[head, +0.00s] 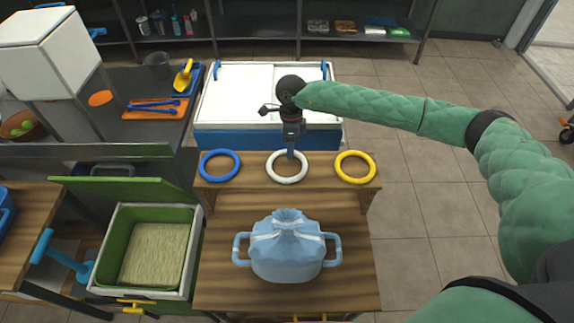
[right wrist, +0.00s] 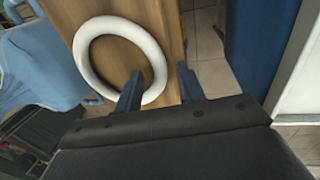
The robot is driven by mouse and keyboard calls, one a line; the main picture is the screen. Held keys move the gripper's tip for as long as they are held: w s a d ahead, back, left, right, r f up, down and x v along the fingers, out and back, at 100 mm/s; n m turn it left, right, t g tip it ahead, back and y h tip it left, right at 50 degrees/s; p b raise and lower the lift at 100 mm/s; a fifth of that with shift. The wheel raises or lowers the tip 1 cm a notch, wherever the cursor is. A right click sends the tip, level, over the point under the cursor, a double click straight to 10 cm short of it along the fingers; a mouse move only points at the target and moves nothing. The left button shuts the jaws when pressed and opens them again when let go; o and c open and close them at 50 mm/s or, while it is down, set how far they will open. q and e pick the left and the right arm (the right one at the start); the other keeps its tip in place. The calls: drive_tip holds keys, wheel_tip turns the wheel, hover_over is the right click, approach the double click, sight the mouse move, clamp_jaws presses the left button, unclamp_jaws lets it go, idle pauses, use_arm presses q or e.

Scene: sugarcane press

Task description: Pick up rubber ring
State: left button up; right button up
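A white ring (head: 287,167) lies on a raised wooden shelf, between a blue ring (head: 219,166) on the left and a yellow ring (head: 355,168) on the right. My right gripper (head: 290,154) points down at the far rim of the white ring. In the right wrist view the gripper (right wrist: 158,82) is open, one finger over the inside of the white ring (right wrist: 84,74) and the other outside it. The rim passes between the fingers in that view; I cannot tell whether they touch it. My left gripper is not in view.
A light blue tied bag (head: 286,248) in a two-handled holder stands on the wooden table (head: 345,270) in front of the rings. A blue and white chest (head: 240,95) stands behind the shelf. A green open bin (head: 118,235) is at the left.

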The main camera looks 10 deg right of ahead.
clamp_jaws()
drive_tip(key=shift+r, duration=0.1)
